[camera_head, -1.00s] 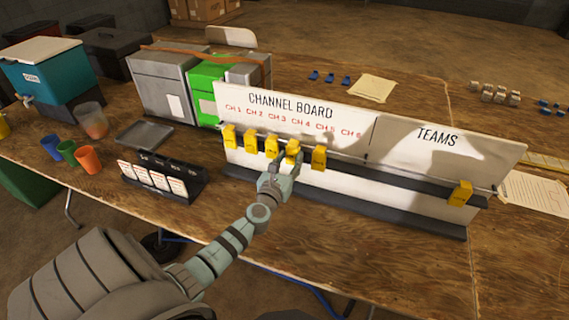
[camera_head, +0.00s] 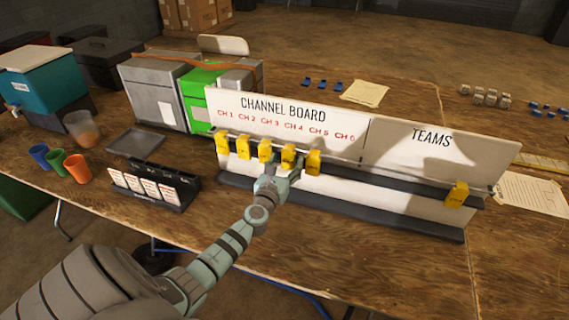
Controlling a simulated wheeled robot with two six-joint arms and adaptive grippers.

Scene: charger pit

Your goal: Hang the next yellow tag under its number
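The white channel board (camera_head: 350,195) stands on the table, with red labels CH 1 to CH 6 on its left part and a TEAMS part on its right. Several yellow tags hang in a row under CH 1 to CH 5, among them the tag under CH 4 (camera_head: 289,157) and the tag under CH 5 (camera_head: 313,161). No tag shows under CH 6. One yellow tag (camera_head: 456,195) hangs under TEAMS. My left gripper (camera_head: 275,177) is just below and in front of the CH 4 tag, seemingly apart from it; its fingers are too small to read. My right gripper is out of view.
A black holder with white cards (camera_head: 150,186) stands left of the board, near blue, green and orange cups (camera_head: 77,168). Grey and green cases (camera_head: 160,95) stand behind the board's left end. Bare table lies in front of the board.

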